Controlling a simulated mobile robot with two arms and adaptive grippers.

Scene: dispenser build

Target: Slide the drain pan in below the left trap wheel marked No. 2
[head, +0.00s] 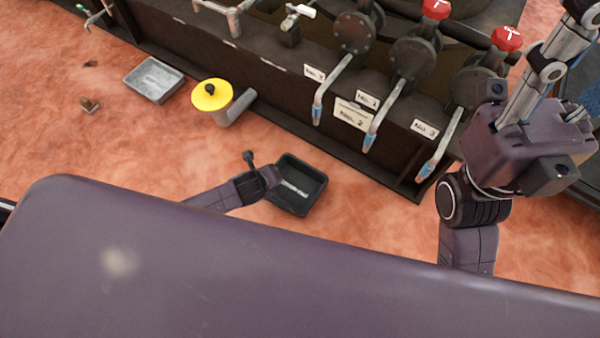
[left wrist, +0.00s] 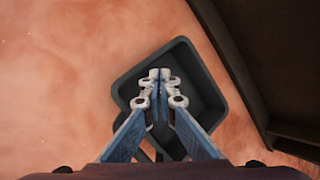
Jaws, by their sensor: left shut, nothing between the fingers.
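The drain pan (head: 307,204) is a dark, rectangular, open tray on the reddish floor, in front of the machine. It also shows in the left wrist view (left wrist: 206,60). My left gripper (left wrist: 158,78) is shut and empty, its fingertips over the pan in that view; I cannot tell if they touch it. Several trap pipes with blue ends hang from the machine. A larger plate (head: 352,114) reads No. 2; the leftmost small label (head: 314,73) is hard to read.
The dark machine base (head: 390,175) runs diagonally behind the pan. A grey tray (head: 153,79) and a yellow-topped pipe stand (head: 212,95) are to the left. Two red-topped valves (head: 507,39) sit on the machine.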

